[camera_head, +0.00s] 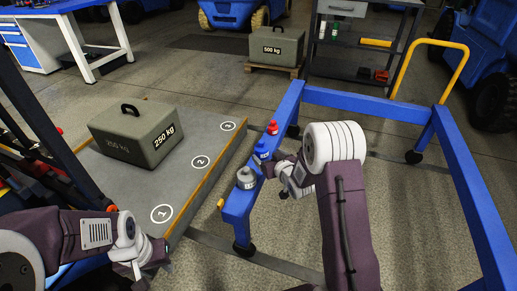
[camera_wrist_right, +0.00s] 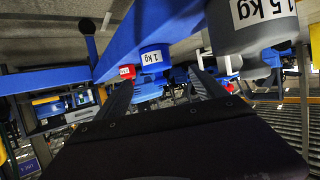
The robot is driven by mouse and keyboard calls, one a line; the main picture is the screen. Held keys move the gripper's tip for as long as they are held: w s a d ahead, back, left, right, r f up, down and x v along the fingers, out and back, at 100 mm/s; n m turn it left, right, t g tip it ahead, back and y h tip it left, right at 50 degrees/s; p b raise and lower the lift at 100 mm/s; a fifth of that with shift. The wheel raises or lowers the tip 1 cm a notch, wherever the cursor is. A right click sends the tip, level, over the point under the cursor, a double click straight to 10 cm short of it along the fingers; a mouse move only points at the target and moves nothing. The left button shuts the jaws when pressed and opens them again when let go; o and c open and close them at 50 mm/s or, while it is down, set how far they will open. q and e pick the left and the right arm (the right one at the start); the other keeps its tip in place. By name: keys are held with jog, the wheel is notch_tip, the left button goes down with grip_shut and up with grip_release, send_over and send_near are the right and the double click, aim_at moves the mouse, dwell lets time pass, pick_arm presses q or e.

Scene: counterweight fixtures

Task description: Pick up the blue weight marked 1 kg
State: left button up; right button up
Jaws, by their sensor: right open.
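The blue weight marked 1 kg (camera_head: 262,151) sits on the blue beam of a wheeled frame, between a red weight (camera_head: 272,127) and a grey weight (camera_head: 246,178). In the right wrist view, which looks upside down, the blue weight (camera_wrist_right: 153,58) shows its 1 kg label just beyond the fingers. My right gripper (camera_head: 281,174) is open beside the beam, close to the blue weight. Its two dark fingers (camera_wrist_right: 164,90) are spread with the blue weight ahead of the gap; contact cannot be told. My left gripper (camera_head: 139,271) is low at the left, its jaws unclear.
The grey weight (camera_wrist_right: 252,30) is close to the right finger in the wrist view. A 250 kg block (camera_head: 136,135) stands on a grey platform (camera_head: 200,142) with numbered circles. The blue frame (camera_head: 365,103) surrounds open floor. A 500 kg block (camera_head: 277,47) stands farther back.

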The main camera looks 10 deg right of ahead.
aim_at(262, 148)
jog(key=b+x, duration=0.2)
jog(key=x, duration=0.1)
jog(key=shift+w+a+f, duration=0.1)
jog(key=shift+w+f, duration=0.05)
jog(key=shift+f, duration=0.1)
jog(key=shift+w, duration=0.35)
jog(key=b+x, duration=0.2)
jog(key=x, duration=0.1)
jog(key=b+x, duration=0.2)
jog(key=shift+d+r, duration=0.1)
jog(key=shift+d, duration=0.3)
jog(key=shift+w, duration=0.15)
jog(key=shift+r, duration=0.15)
grip_shut()
jog(key=shift+r, duration=0.15)
